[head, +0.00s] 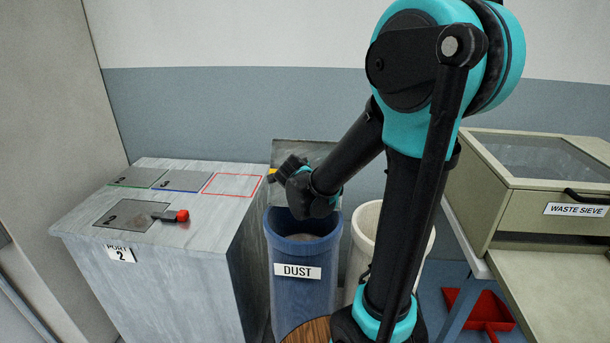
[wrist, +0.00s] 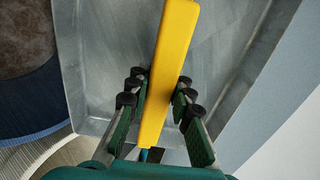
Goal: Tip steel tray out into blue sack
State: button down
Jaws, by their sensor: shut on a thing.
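The steel tray (head: 318,152) is held up over the back of the blue sack and looks steeply tilted. Its bare grey metal (wrist: 105,45) fills the middle of the wrist view, with no load visible on it. My gripper (head: 286,170) is shut on the tray's yellow handle (wrist: 168,70), with fingers on both sides of it. The blue sack (head: 290,255), labelled DUST, stands open below my gripper. Its blue rim (wrist: 40,131) is at the left in the wrist view, with brown-grey matter inside. My forearm hides part of the tray.
A cream sack (head: 428,247) stands open just right of the blue one, partly behind my arm. A grey cabinet (head: 190,245) with plates and a red-knobbed lever (head: 172,215) is at left. The waste sieve (head: 540,170) and a red dustpan (head: 480,310) are at right. A wall is behind.

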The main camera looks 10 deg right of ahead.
notch_tip(320, 180, up, 4)
jog(key=g+y, duration=0.1)
jog(key=g, duration=0.1)
jog(key=g+y, duration=0.1)
jog(key=g, duration=0.2)
jog(key=shift+w+d+f+g, duration=0.1)
jog(key=shift+g, duration=0.2)
notch_tip(320, 180, up, 3)
jog(key=g+y, duration=0.1)
jog(key=g, duration=0.3)
jog(key=shift+f+g, duration=0.15)
jog(key=shift+g, duration=0.15)
jog(key=shift+r+g+y, duration=0.3)
jog(key=shift+g+y, duration=0.1)
jog(key=shift+g, duration=0.2)
